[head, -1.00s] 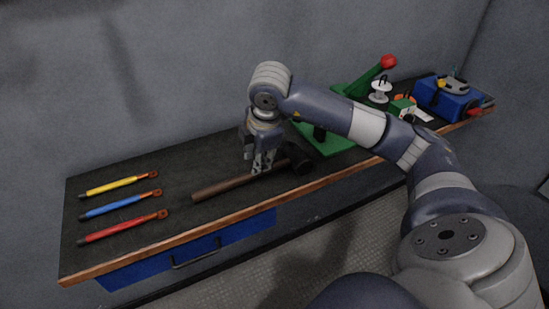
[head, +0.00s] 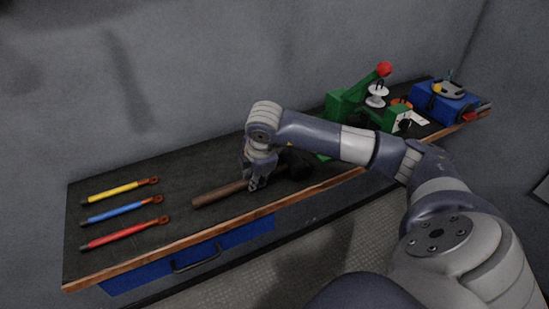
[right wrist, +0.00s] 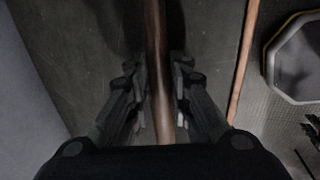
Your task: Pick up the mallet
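The mallet lies on the dark workbench top, its brown wooden handle (head: 218,193) pointing left and its black head (head: 301,164) to the right. My right gripper (head: 257,186) is down at the handle, close to the head. In the right wrist view the handle (right wrist: 155,45) runs between the two fingers of my right gripper (right wrist: 157,95). One finger is on each side, with narrow gaps to the handle, so the gripper looks open around it. Part of the mallet near the head is hidden by my right gripper. My left gripper is not in view.
Yellow (head: 119,190), blue (head: 122,210) and red (head: 124,235) handled tools lie at the bench's left end. A green press with a red knob (head: 383,69) and a blue box (head: 443,107) stand to the right. The wooden front edge (head: 170,257) is close to the mallet.

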